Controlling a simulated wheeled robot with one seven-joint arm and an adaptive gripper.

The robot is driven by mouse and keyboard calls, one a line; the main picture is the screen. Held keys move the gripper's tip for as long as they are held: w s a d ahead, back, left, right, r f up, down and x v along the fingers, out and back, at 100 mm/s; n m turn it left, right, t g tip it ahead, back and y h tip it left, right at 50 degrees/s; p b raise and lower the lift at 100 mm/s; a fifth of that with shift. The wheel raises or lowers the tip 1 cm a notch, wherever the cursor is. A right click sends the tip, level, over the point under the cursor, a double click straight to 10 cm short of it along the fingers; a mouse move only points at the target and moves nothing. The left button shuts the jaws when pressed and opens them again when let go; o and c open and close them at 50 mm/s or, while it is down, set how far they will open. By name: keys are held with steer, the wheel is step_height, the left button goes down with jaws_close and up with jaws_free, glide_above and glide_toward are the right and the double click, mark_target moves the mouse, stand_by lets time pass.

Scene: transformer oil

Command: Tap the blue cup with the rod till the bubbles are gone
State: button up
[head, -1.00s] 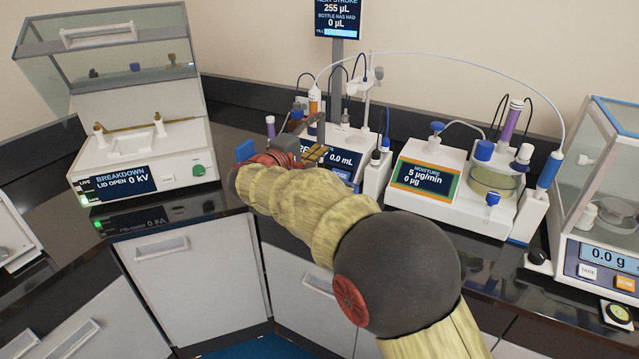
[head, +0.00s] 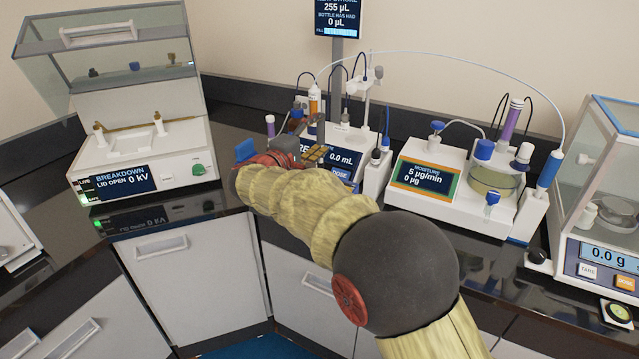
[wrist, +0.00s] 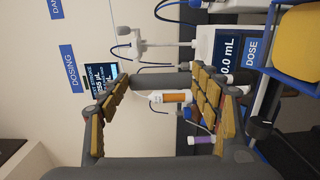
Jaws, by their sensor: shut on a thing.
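My gripper (head: 316,140) is at the dosing unit, in front of its 0.0 mL display. In the wrist view its padded fingers (wrist: 163,85) stand apart, with a dark grey bar (wrist: 162,81) across the gap at their tips. I take this bar for the rod, but its outline is not clear against the grey post behind. A small blue thing (head: 245,150) shows just left of my gripper in the head view. I cannot tell whether it is the blue cup. No bubbles can be made out.
The breakdown tester (head: 145,150) stands left with its lid open. The dosing unit's display (head: 337,18) rises behind my gripper on a post. The moisture unit (head: 425,185) and the balance (head: 600,255) stand to the right. Tubes and a stand crowd the space behind my gripper.

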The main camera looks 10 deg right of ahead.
steer(key=shift+r, duration=0.1)
step_height(320, 180, up, 8)
steer(key=p, duration=0.3)
stand_by(0.5)
